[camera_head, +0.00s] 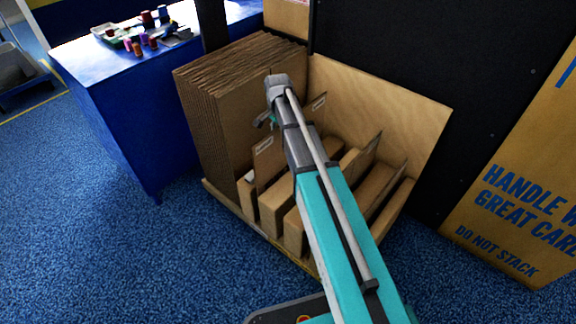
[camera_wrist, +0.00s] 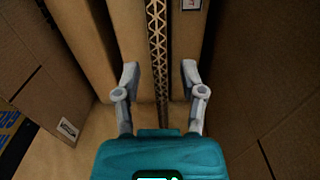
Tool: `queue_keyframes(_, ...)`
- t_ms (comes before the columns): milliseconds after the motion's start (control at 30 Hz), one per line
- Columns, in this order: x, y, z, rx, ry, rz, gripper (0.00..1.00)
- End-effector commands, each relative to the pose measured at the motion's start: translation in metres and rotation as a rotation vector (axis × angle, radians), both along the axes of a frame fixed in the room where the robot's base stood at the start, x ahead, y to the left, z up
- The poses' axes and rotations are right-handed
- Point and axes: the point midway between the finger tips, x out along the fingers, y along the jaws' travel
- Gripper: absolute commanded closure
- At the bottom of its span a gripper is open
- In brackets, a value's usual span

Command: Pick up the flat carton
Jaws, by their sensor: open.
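In the wrist view, a flat carton (camera_wrist: 157,35) stands on edge, its zigzag corrugated edge running up the picture. My gripper (camera_wrist: 160,72) is open, with one finger on each side of that edge; the picture does not show contact. In the camera_head view my gripper (camera_head: 266,118) hangs over the wooden bin, by the big stack of flat cartons, partly hidden by my wrist. Several flat cartons stand in the bin, one with a pale label (camera_head: 268,155) just below my gripper. I cannot tell which of them lies between the fingers.
A dense stack of brown flat cartons (camera_head: 215,125) fills the bin's left end. The bin's tall plywood back (camera_head: 395,95) stands against a dark wall. A blue table (camera_head: 112,95) with small items is at left. A large printed carton (camera_head: 510,215) stands at right. Blue floor is clear at front left.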

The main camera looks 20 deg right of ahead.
Motion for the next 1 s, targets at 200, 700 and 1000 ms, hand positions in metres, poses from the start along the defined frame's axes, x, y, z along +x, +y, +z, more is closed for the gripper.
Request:
queue_keyframes(200, -0.0001, 0.0001, -0.0006, 0.0, 0.0, 0.0, 0.47)
queue_keyframes(700, 0.0001, 0.0003, -0.0006, 0.0, 0.0, 0.0, 0.68)
queue_keyframes(1000, 0.0001, 0.0004, -0.0006, 0.0, 0.0, 0.001, 1.0)
